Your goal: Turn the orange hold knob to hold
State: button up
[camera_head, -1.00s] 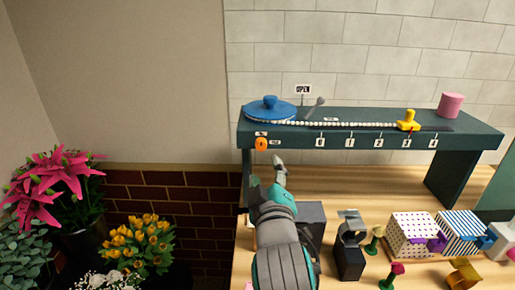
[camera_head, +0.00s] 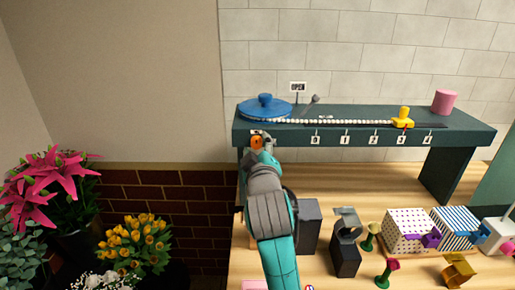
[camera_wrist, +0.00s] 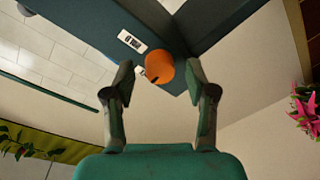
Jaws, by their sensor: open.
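The orange hold knob (camera_head: 257,142) sits on the front face of the dark green shelf (camera_head: 300,130), near its left end. In the wrist view the knob (camera_wrist: 159,68) lies between the two finger pads, with a dark mark on its rim. A small white label (camera_wrist: 131,41) is beside it; its text is too small to read. My gripper (camera_wrist: 159,82) is open, one finger on each side of the knob, with visible gaps to it. In the head view my gripper (camera_head: 262,142) is at the knob and partly covers it.
On the shelf are a blue disc (camera_head: 265,108) with a beaded chain, a yellow slider (camera_head: 403,118) by the number 3, a pink cylinder (camera_head: 445,101) and an OPEN sign (camera_head: 298,87). Patterned boxes (camera_head: 406,231) stand on the wooden table. Flowers (camera_head: 140,242) stand at left.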

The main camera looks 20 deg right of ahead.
grip_shut()
jog(key=m, duration=0.4)
jog(key=shift+m, duration=0.3)
jog(key=m, duration=0.4)
jog(key=shift+f+m+t+h, duration=0.1)
jog(key=shift+m+t+h, duration=0.2)
jog(key=shift+m, duration=0.1)
jog(key=m, duration=0.5)
jog(key=shift+a+h, duration=0.1)
jog(key=shift+h, duration=0.2)
jog(key=shift+m+h, duration=0.3)
jog(key=shift+m, duration=2)
